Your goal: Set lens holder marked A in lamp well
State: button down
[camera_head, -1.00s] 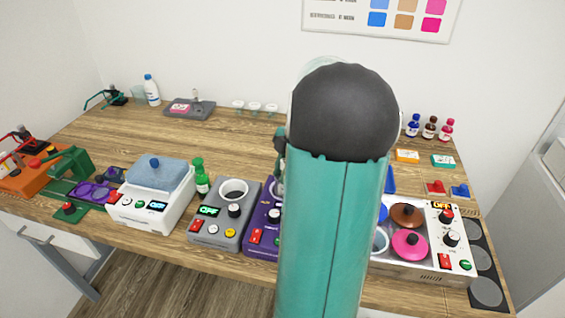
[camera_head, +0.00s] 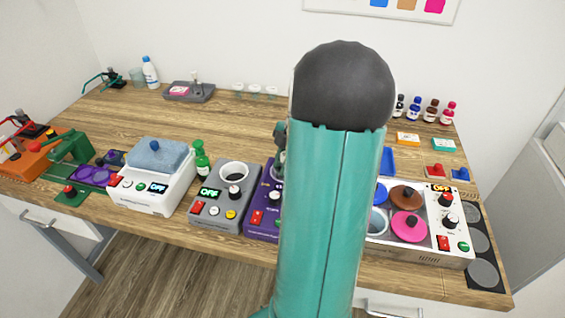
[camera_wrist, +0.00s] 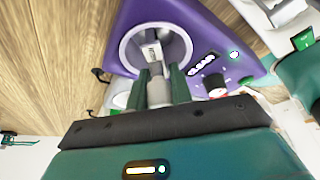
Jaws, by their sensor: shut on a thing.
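My gripper (camera_wrist: 160,87) is shut on a pale grey piece (camera_wrist: 157,92), likely the lens holder, in the wrist view. A lighter part with a small dark mark (camera_wrist: 152,54) shows beyond the fingertips, over the round well. I cannot read the mark or tell whether the piece touches the well. The round, pale-rimmed well (camera_wrist: 126,52) is in a purple device (camera_wrist: 195,18). In the head view the purple device (camera_head: 262,212) stands at the front middle, partly behind my teal arm, which hides the gripper and well.
A grey device (camera_head: 210,225) with a round opening stands just left of the purple one. A white device (camera_head: 165,200) with a blue pad is further left. A white panel unit (camera_head: 450,235) with coloured lids is at right. The table's back middle is mostly clear.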

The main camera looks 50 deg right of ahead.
aim_at(282, 155)
jog(key=shift+f, duration=0.25)
dwell(0.4)
jog(key=c, duration=1.2)
grip_release()
jog(key=shift+o, duration=0.4)
jog(key=shift+o, duration=0.6)
jog(key=shift+r, duration=3)
